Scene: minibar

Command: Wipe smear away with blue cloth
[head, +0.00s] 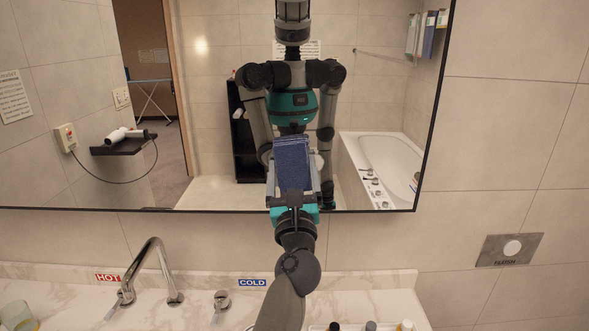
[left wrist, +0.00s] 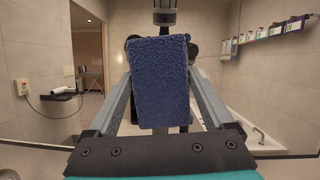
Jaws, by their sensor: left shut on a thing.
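The blue cloth (head: 291,158) is a folded, upright terry rectangle in front of the mirror (head: 395,140). My left gripper (head: 292,178) is shut on the blue cloth, with one finger at each side edge. In the left wrist view the blue cloth (left wrist: 160,82) fills the middle, between the fingers of my left gripper (left wrist: 160,95). I cannot tell whether the cloth touches the glass. No smear can be made out on the mirror; the cloth and arm hide part of it. My right gripper is not directly in view.
Below the mirror are a marble counter (head: 370,305), a curved tap (head: 160,265), a COLD handle (head: 221,300) and a glass (head: 18,316). Several small bottles stand at the bottom centre-right. A flush plate (head: 509,250) is on the right wall. The mirror reflects my body and a bathtub.

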